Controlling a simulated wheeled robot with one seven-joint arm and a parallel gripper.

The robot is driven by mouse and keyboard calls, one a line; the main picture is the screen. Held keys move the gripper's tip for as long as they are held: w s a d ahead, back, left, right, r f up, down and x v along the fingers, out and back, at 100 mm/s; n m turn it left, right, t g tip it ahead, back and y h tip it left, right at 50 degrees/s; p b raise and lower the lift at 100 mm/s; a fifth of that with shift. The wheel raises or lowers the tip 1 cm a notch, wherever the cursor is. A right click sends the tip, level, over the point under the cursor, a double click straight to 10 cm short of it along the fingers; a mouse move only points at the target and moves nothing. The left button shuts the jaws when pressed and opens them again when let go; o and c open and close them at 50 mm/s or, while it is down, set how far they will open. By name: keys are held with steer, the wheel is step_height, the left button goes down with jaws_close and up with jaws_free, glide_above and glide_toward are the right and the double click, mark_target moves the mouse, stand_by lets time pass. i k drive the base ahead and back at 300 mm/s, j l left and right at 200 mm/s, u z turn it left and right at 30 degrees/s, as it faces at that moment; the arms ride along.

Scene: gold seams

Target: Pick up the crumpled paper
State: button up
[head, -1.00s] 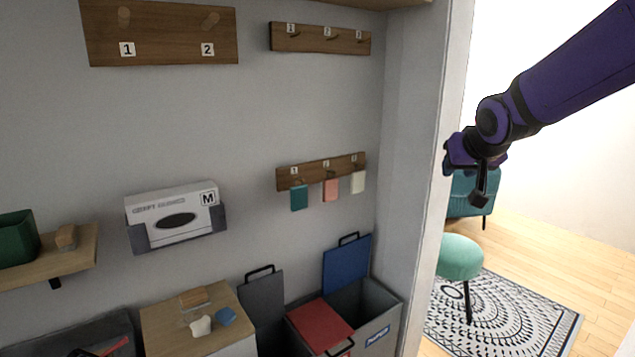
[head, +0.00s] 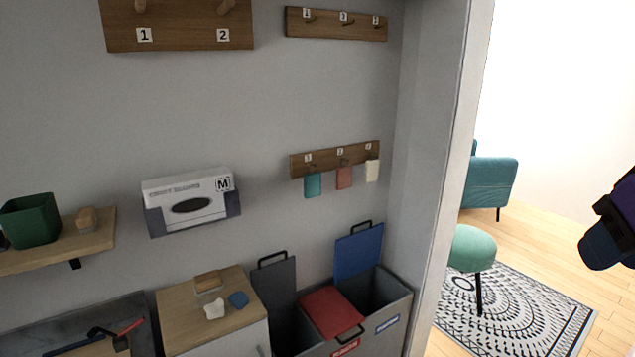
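A small white crumpled lump, which looks like the crumpled paper (head: 214,309), lies on the wooden top of a low cabinet (head: 178,327). It is next to a blue piece (head: 238,300) and in front of a wooden-backed brush or block (head: 208,281). Only a dark purple part of my arm shows at the right edge, far to the right of the paper. My gripper's fingers are not visible.
Bins with a raised grey lid (head: 275,283), a red lid (head: 331,312) and a raised blue lid (head: 359,252) stand right of the cabinet. A glove box (head: 190,202) is on the wall above. A shelf (head: 100,238) holds a green pot (head: 32,220). A doorway opens at right.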

mark_target(214, 311)
steer(key=i+l, duration=0.1)
steer(key=i, duration=0.35)
steer(key=i+l, duration=0.1)
steer(key=i, duration=0.35)
steer(key=i+u, duration=0.1)
steer(key=u, duration=2.7)
